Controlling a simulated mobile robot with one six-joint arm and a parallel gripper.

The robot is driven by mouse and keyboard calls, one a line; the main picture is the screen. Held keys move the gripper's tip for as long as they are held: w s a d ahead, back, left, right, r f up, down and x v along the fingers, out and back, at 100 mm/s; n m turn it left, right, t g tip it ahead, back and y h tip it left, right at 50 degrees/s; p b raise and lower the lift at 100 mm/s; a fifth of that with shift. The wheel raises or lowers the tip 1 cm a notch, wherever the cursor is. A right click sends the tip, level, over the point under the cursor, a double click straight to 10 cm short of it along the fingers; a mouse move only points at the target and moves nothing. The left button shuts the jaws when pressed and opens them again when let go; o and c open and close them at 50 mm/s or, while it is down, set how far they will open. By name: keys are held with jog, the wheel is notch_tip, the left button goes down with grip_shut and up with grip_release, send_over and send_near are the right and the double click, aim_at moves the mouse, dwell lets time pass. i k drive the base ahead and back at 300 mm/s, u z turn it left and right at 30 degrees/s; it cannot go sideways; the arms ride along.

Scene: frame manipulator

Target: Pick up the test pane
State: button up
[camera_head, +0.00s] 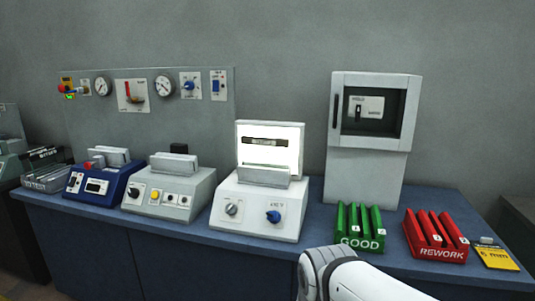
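I cannot tell for certain which thing is the test pane. A clear rack marked "TO TEST" (47,187) stands at the far left of the bench, with a dark lettered strip (42,153) showing at its top. A bright panel (285,151) with a similar dark strip stands upright at the back of the white device (252,207) in the middle. Part of my white arm rises at the bottom, right of centre. My gripper is out of view.
A blue device (98,187) and a grey device (168,191) stand on the blue bench (170,235). Right are a white cabinet (366,180), a green "GOOD" rack (360,243), a red "REWORK" rack (437,252) and a yellow-black card (495,256). A gauge panel (215,110) stands behind.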

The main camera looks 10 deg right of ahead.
aim_at(260, 152)
jog(key=z, duration=0.05)
jog(key=i, duration=1)
jog(key=z, duration=0.05)
